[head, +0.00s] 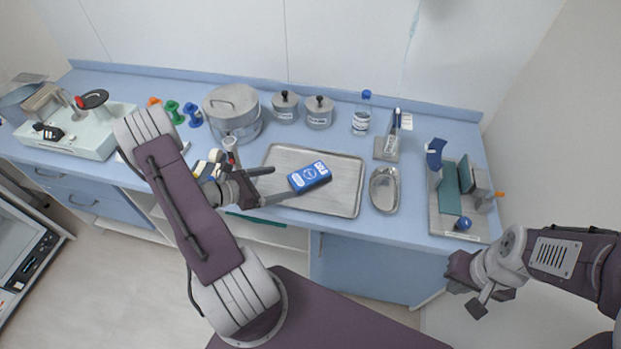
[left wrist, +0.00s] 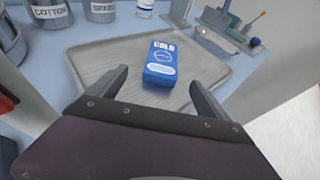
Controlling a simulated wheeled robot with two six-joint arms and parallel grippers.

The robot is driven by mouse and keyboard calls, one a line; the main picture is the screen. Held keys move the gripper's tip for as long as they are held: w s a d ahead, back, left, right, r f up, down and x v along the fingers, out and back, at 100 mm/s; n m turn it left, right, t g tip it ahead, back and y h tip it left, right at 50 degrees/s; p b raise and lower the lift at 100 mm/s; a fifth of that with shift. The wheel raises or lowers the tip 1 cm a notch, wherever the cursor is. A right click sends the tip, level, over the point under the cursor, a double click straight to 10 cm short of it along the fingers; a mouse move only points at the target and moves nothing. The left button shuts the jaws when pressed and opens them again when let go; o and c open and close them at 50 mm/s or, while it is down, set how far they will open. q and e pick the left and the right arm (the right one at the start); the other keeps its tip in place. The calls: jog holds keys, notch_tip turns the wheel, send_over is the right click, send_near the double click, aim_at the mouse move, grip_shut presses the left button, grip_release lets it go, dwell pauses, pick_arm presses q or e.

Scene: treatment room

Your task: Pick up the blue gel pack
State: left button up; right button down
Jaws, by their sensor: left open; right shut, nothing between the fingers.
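The blue gel pack (head: 309,177) lies on the metal tray (head: 345,200) on the blue counter. In the left wrist view the pack (left wrist: 160,64) shows white lettering reading "COLD" and lies on the tray (left wrist: 103,62) ahead of the fingers. My left gripper (head: 285,186) is open, its fingers over the left part of the tray; in the left wrist view the fingers (left wrist: 156,88) stand apart on either side of the pack's near end, with nothing held. My right gripper (head: 470,285) is shut and empty, off the counter's front right corner.
A kidney dish (head: 384,190) lies right of the tray. Behind it stand lidded canisters (head: 319,112), a large steel pot (head: 232,112) and a bottle (head: 362,113). A second tray (head: 447,220) with upright items stands at the right end.

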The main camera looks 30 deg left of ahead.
aim_at(303, 177)
pick_arm(q)
jog(key=w+d, duration=0.1)
jog(key=w+d+f, duration=0.1)
jog(key=w+d, duration=0.1)
jog(key=shift+p, duration=0.35)
jog(key=shift+w+a+f, duration=0.1)
jog(key=shift+w+f, duration=0.05)
jog(key=shift+w, duration=0.1)
jog(key=p+x, duration=0.1)
jog(key=x, duration=0.4)
jog(key=shift+a, duration=0.2)
jog(key=c, duration=0.8)
jog(key=shift+d, duration=0.1)
jog(key=c, duration=0.8)
pick_arm(e)
jog(key=shift+w+d+r, duration=0.1)
jog(key=shift+d+r, duration=0.1)
jog(key=shift+r, duration=0.3)
jog(key=shift+d+r, duration=0.2)
jog(key=shift+r, duration=0.25)
